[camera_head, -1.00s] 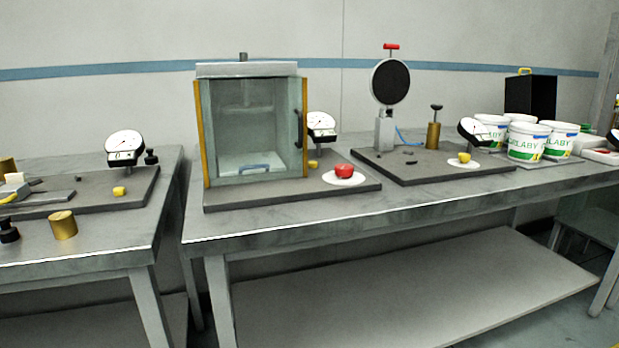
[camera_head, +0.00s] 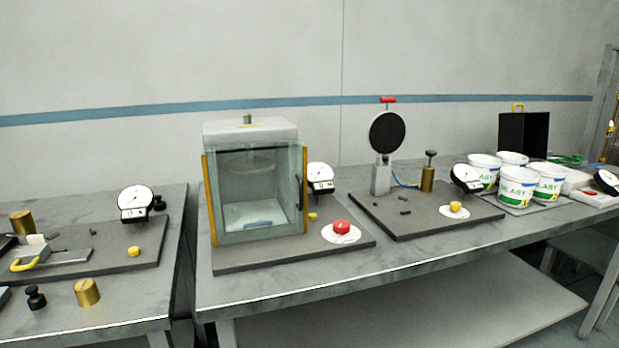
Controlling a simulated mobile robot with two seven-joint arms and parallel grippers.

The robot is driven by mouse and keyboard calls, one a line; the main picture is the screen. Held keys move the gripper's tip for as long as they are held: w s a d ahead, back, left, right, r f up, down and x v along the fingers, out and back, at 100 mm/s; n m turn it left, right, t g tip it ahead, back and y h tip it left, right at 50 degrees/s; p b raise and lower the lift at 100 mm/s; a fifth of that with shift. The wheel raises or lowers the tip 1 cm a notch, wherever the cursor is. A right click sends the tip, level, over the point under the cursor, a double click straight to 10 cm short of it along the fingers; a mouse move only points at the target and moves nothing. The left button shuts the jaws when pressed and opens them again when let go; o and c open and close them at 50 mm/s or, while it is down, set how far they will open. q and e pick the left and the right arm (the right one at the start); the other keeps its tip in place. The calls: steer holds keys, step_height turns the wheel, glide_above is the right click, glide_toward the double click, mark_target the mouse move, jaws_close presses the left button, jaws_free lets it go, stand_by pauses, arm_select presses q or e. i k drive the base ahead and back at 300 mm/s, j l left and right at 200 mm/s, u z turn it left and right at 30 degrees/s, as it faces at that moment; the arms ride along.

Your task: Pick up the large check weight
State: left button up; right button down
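Several weight-like pieces are in view, and I cannot tell for sure which is the large check weight. A brass cylinder (camera_head: 88,292) stands near the front of the left table. A small black knobbed piece (camera_head: 36,298) stands to its left. Another brass cylinder (camera_head: 22,222) stands at the back of the left board. A brass cylinder with a dark knobbed top (camera_head: 428,180) stands on the right board. Neither of my grippers is in view.
A glass-walled cabinet (camera_head: 252,236) stands on the middle table (camera_head: 300,288). A round black disc (camera_head: 388,132) on a stand, several white tubs (camera_head: 517,187) and a black box (camera_head: 524,135) are to the right. A gap separates the left table (camera_head: 140,300) from the middle one.

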mark_target(22, 222)
steer(key=u, duration=1.7)
